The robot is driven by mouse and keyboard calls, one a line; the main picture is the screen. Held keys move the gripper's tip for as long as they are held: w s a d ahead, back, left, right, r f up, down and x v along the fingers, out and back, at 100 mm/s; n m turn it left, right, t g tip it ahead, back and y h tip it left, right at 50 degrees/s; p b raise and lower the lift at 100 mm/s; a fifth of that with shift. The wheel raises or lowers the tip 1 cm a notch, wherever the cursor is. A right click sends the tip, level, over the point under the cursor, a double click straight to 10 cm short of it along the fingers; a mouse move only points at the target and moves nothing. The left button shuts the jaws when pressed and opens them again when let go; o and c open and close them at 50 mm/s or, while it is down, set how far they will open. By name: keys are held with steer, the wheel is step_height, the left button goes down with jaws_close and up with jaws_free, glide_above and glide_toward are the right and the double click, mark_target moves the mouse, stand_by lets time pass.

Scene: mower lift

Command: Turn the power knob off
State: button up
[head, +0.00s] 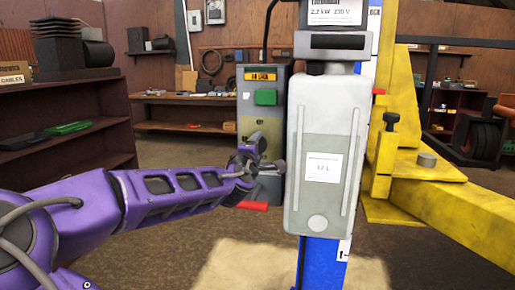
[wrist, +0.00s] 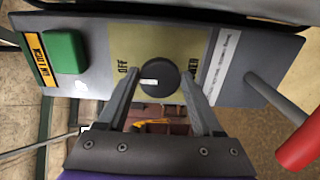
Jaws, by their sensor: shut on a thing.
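The power knob (wrist: 162,76) is a round black dial with a white mark, on a yellow-green plate of the grey control box (head: 265,78). In the wrist view its white mark points left, towards the word OFF; the word at its right is partly covered by a finger. My gripper (wrist: 163,82) has one finger on each side of the knob and is shut on it. In the head view my gripper (head: 252,155) is at the lower front of the box, and the knob cannot be made out there.
A green button (wrist: 65,52) sits beside a yellow UNLOCK label. A red-ended lever (wrist: 300,146) sticks out on the other side; its red grip (head: 252,206) shows below my gripper. A grey tank (head: 320,210) and yellow lift arm (head: 450,205) stand close to the right.

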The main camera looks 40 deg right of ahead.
steer(key=o, duration=1.4)
steer(key=shift+c, duration=0.2)
steer(key=shift+a, duration=0.1)
steer(key=v, duration=1.7)
steer(key=shift+s, duration=0.2)
